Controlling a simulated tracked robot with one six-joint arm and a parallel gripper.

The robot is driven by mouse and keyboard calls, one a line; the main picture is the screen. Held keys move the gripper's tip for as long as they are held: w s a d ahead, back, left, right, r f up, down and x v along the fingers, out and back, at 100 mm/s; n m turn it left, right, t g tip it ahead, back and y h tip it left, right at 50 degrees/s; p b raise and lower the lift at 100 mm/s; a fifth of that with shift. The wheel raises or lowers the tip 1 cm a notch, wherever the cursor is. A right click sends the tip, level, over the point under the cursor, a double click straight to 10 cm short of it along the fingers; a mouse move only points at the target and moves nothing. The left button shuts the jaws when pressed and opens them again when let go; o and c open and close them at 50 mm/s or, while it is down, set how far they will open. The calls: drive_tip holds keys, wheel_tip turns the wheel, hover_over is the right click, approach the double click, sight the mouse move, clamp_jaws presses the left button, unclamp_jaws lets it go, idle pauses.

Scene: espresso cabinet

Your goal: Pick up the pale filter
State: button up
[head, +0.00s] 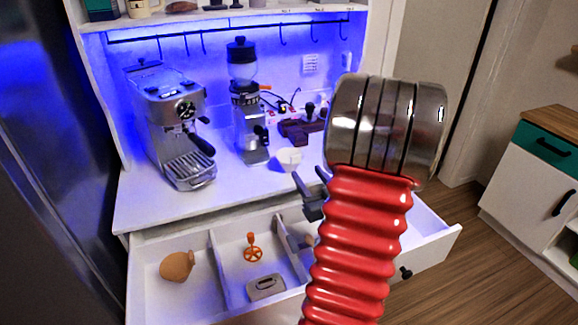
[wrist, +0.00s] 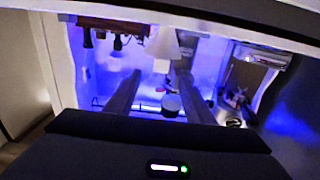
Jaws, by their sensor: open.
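The pale filter (head: 289,158), a small white cup-like cone, stands on the white counter (head: 150,208) near its front edge, right of the grinder. In the wrist view the filter (wrist: 164,44) appears above the gap between my two dark fingers. My gripper (head: 309,174) is open and empty. In the head view it is just right of and below the filter, near the counter's front edge, and part of it is hidden behind my red arm. I cannot tell the exact distance between fingertips and filter; no contact shows.
The grinder (head: 247,125) and espresso machine (head: 175,120) stand left of the filter. A dark reddish-brown stand (head: 297,131) is behind it. Below, an open drawer (head: 144,290) holds a tan jug (head: 177,266), an orange tool (head: 253,250) and a grey scale (head: 266,287).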

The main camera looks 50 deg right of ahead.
sight(297, 159)
drive_tip(key=shift+x, duration=4.35)
drive_tip(key=shift+x, duration=2.6)
drive_tip(key=shift+w+a, duration=0.1)
drive_tip(key=shift+a, duration=0.05)
clamp_jaws()
